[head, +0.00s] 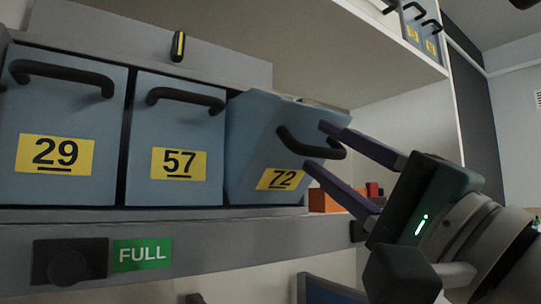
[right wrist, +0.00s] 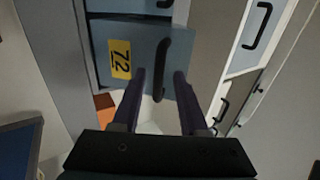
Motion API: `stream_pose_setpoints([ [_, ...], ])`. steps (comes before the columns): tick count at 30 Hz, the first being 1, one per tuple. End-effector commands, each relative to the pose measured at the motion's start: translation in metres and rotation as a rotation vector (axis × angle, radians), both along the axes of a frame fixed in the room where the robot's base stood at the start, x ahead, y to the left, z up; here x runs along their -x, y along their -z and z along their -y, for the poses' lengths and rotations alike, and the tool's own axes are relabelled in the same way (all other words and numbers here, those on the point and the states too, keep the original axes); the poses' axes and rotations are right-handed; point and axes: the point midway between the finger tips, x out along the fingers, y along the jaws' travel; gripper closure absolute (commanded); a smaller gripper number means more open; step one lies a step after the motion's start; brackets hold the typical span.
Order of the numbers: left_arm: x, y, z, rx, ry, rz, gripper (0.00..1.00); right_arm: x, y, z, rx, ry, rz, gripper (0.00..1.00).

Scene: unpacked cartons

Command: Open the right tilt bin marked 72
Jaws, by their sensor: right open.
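The blue-grey tilt bin marked 72 (head: 252,137) is the rightmost of three in the row. It is tilted forward, its top leaning out past its neighbours. Its black curved handle (head: 296,146) is on the front, above the yellow 72 label (head: 279,179). My right gripper (head: 318,147) is open, its two purple fingers on either side of the handle's right part. In the right wrist view the handle (right wrist: 161,60) runs between the fingers (right wrist: 159,76); I cannot tell whether they touch it. My left gripper is not in view.
Bins marked 29 (head: 62,112) and 57 (head: 172,128) sit closed to the left. Below is a grey ledge with a black knob (head: 70,262) and green FULL sign (head: 142,254). Orange and red items (head: 330,199) lie right of bin 72. A shelf overhangs above.

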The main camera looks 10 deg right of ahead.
Motion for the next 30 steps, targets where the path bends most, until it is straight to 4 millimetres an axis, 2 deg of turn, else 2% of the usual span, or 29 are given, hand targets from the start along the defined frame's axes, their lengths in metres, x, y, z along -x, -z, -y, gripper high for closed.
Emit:
stream_pose_setpoints([
  [8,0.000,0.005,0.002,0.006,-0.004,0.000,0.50,0.005,0.007,0.002,0.001,0.001,-0.003,0.57],
  [11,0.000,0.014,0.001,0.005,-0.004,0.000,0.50,0.017,0.018,0.006,0.003,0.000,-0.003,0.57],
  [18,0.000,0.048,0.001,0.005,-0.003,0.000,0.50,0.063,0.051,0.022,0.007,-0.003,-0.004,0.57],
  [19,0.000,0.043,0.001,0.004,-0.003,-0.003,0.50,0.064,0.046,0.022,0.009,-0.003,-0.001,0.57],
  [30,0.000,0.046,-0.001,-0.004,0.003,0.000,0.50,0.078,0.053,0.028,0.003,-0.002,0.000,0.57],
])
